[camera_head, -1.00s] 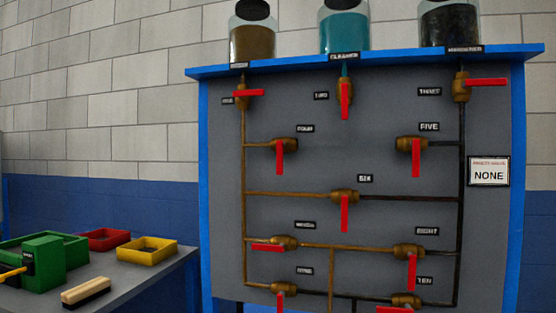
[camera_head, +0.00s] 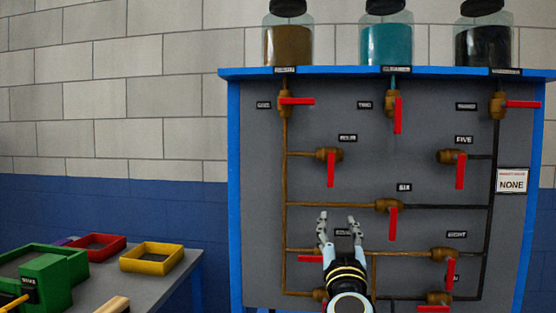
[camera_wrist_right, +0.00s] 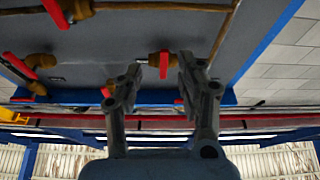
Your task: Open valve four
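Valve four (camera_head: 327,154) is a brass valve in the upper left part of the grey panel, on a short horizontal pipe. Its red handle (camera_head: 331,172) hangs straight down, across the pipe. My right gripper (camera_head: 338,217) comes up from the bottom, its fingers spread and empty, below valve four and apart from its handle. In the right wrist view the gripper (camera_wrist_right: 162,72) is also open; a valve with a red handle (camera_wrist_right: 164,66) shows between the fingers, and I cannot tell which valve it is. My left gripper is not in view.
Valve six (camera_head: 389,206) lies right of my gripper. Valve seven is mostly hidden behind it, its red handle (camera_head: 310,258) level. Jars stand on the panel's blue top ledge (camera_head: 350,72). A side table (camera_head: 170,284) at lower left holds a yellow tray (camera_head: 152,257) and other bins.

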